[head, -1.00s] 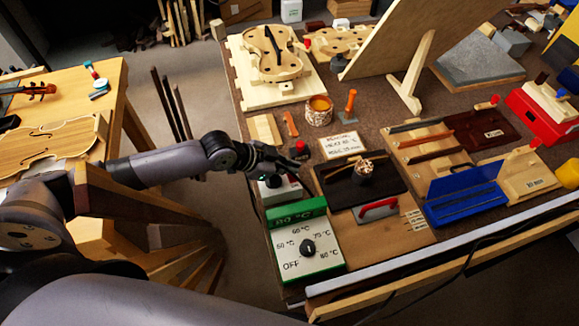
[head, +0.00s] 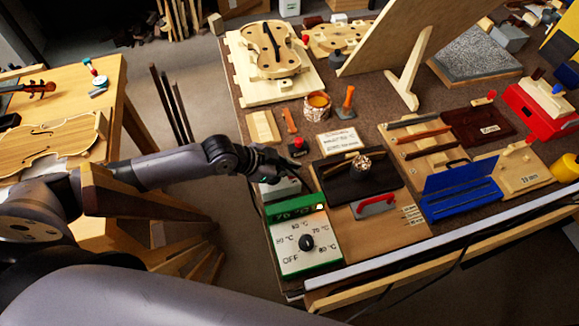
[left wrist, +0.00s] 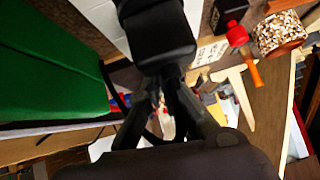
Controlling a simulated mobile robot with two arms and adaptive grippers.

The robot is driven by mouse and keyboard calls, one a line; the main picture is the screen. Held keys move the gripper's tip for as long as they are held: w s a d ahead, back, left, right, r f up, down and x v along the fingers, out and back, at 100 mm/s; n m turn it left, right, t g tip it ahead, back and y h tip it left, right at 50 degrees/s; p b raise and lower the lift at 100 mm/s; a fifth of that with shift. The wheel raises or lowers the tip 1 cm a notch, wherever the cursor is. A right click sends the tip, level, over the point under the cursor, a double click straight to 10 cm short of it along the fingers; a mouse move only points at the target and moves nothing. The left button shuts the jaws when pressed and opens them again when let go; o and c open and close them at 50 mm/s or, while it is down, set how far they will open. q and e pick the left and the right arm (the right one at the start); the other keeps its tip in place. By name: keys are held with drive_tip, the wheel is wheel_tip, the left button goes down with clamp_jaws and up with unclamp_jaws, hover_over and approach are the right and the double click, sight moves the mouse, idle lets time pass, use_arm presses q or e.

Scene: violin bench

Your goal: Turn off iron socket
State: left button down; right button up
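A white socket box (head: 284,189), which I take to be the iron socket, stands behind the green-and-white temperature controller (head: 296,262). My left gripper (head: 276,166) is over its far side and hides part of its top, including any switch there. I cannot tell whether they touch. In the left wrist view the dark fingers (left wrist: 160,45) are together with nothing visible between them, against a white surface (left wrist: 97,22). The controller has a black dial (head: 306,243), an OFF mark, and a green display that seems to read 70 °C. My right gripper is not in view.
A blue box (head: 462,190) is farther right.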

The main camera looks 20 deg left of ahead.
use_arm(q)
drive_tip(key=r+p, duration=0.4)
drive_tip(key=shift+s+d+r+p, duration=0.15)
drive_tip(key=shift+s+r+p, duration=0.1)
drive_tip(key=shift+r+p, duration=0.05)
drive_tip(key=shift+s+a+r+b, duration=0.15)
drive_tip(key=shift+s+a+b, duration=0.35)
drive_tip(key=shift+a+b, duration=0.1)
drive_tip(key=b+v, duration=0.1)
drive_tip(key=v, duration=0.7)
drive_tip(key=shift+r, duration=0.3)
drive_tip(key=shift+w, duration=0.1)
drive_tip(key=w+b, duration=0.1)
drive_tip(key=b, duration=0.3)
drive_tip(key=shift+a+r, duration=0.3)
drive_tip(key=shift+a, duration=0.05)
